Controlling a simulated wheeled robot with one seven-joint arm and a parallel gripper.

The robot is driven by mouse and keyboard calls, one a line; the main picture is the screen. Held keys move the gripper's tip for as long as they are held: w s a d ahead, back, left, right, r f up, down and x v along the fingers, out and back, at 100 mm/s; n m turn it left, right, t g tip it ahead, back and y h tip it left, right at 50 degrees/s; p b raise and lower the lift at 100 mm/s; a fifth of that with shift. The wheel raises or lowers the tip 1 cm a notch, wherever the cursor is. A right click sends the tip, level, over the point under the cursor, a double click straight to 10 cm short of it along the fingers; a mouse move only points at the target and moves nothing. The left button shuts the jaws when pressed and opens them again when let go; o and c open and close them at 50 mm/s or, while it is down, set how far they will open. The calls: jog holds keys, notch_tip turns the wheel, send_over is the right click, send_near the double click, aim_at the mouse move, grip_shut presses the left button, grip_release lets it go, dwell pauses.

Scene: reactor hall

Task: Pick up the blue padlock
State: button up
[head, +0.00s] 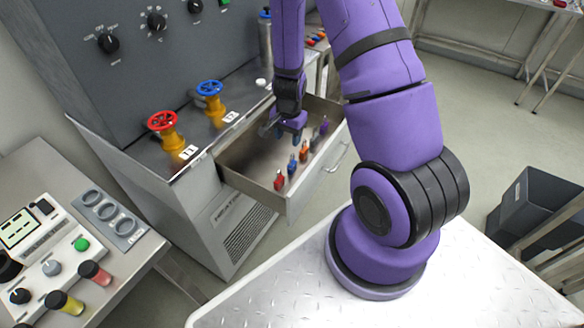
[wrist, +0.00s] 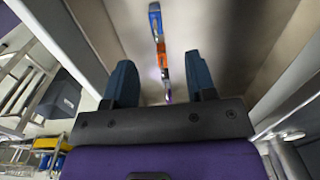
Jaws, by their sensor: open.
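The blue padlock (head: 292,168) stands in the open drawer, between a red padlock (head: 280,182) and an orange padlock (head: 304,153). In the wrist view a blue padlock (wrist: 155,20) shows at the top, beyond the fingertips, with orange (wrist: 161,56) and purple (wrist: 168,95) ones in line below it. My gripper (head: 290,130) is over the drawer, above and behind the row in the head view. In the wrist view my gripper (wrist: 159,64) has its two fingers wide apart, with nothing held between them. It appears apart from the blue padlock.
The drawer (head: 230,178) has raised metal walls around the row. A purple padlock (head: 323,127) stands at its far right end. Red (head: 162,121) and blue (head: 210,88) valve wheels stand on the cabinet top to the left. The drawer floor left of the row looks mostly clear.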

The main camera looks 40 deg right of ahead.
aim_at(290, 166)
jog(key=shift+s+d+f, duration=0.1)
jog(key=shift+f, duration=3.1)
jog(key=shift+s+f, duration=0.1)
jog(key=shift+f, duration=3.1)
grip_shut()
